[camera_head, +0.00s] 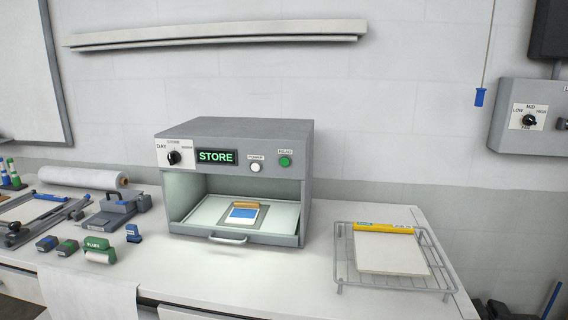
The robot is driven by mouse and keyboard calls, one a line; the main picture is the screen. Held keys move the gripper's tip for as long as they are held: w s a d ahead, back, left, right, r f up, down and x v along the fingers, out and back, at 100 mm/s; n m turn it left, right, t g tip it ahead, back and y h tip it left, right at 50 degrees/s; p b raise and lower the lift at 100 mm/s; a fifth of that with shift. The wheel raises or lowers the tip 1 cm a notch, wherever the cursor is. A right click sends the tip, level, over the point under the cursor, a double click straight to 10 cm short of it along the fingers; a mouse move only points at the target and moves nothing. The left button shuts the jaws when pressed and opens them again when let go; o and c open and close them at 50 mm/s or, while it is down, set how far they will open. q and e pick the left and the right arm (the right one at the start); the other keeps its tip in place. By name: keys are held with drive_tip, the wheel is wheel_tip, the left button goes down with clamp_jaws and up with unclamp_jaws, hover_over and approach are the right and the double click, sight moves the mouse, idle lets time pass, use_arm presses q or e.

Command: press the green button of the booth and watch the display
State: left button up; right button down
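The booth (235,127) is a grey box on the white worktop. Its front panel has a dial (174,158) at the left, a display (216,157) lit in green with "STORE", a white button (256,168) and a green button (285,161) at the right. The booth's open chamber holds a tray (275,216) with a blue and white sample card (243,214) and a small wooden piece on it. A handle (228,240) shows at the tray's front. Neither of my grippers is in view.
A wire rack (345,272) with a white slab and a yellow bar stands to the right of the booth. Rollers, inkers and a paper roll (85,178) lie on the left. A blue pull cord (480,97) and a grey wall box (505,120) are at the right.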

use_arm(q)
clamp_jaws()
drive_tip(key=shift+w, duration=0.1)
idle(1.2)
